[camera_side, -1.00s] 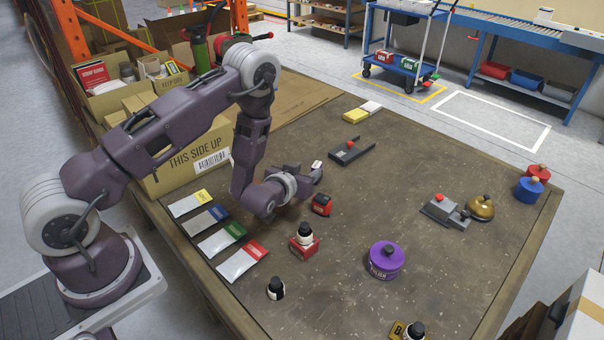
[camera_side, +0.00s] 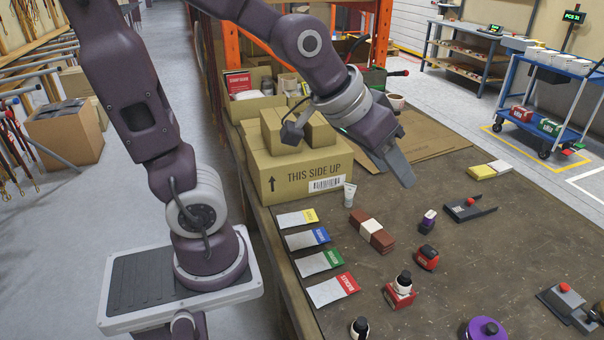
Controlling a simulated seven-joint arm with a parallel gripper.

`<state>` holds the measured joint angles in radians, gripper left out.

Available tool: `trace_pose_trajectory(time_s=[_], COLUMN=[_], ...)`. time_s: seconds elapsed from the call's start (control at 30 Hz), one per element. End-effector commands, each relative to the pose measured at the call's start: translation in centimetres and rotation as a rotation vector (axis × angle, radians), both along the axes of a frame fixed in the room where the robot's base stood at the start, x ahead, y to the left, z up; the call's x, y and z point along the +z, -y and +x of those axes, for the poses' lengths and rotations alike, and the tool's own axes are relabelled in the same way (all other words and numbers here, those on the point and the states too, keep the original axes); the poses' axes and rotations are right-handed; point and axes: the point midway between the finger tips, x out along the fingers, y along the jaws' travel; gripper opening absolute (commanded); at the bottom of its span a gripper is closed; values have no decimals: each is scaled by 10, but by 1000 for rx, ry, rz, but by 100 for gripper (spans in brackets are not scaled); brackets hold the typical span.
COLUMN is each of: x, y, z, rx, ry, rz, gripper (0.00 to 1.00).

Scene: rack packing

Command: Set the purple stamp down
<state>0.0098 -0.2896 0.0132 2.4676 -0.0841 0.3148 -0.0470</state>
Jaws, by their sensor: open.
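A small purple and white block, which looks like the purple stamp (camera_side: 427,221), stands on the brown table top (camera_side: 470,265), between the red and black item (camera_side: 427,257) and the dark forked holder (camera_side: 468,209). Nothing is touching it. My gripper (camera_side: 400,174) is open and raised above the table, up and to the left of the stamp in the picture. No object shows between its fingers, though the near finger hides part of the gap.
A brown and white block row (camera_side: 372,230) and a white tube (camera_side: 349,193) stand left of the stamp. Coloured packets (camera_side: 320,263) line the left edge. Cartons (camera_side: 297,172) are behind them. A red-based bottle (camera_side: 399,290) and a purple tin (camera_side: 484,330) are nearer the front.

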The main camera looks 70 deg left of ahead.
Motion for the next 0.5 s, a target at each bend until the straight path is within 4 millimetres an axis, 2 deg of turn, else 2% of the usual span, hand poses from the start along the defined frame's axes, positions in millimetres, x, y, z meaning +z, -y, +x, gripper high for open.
trace_pose_trajectory(time_s=[0.03, 0.1, 0.2, 0.3, 0.5], x=[12, 15, 13, 11, 10], y=[1, 0, -3, -5, -5], z=[-35, -80, -124, -143, -145], rx=[-30, -64, -87, -96, -97], ry=[-19, -71, -123, -151, -158], rz=[19, 50, 81, 94, 95], gripper=[43, 43, 43, 43, 43])
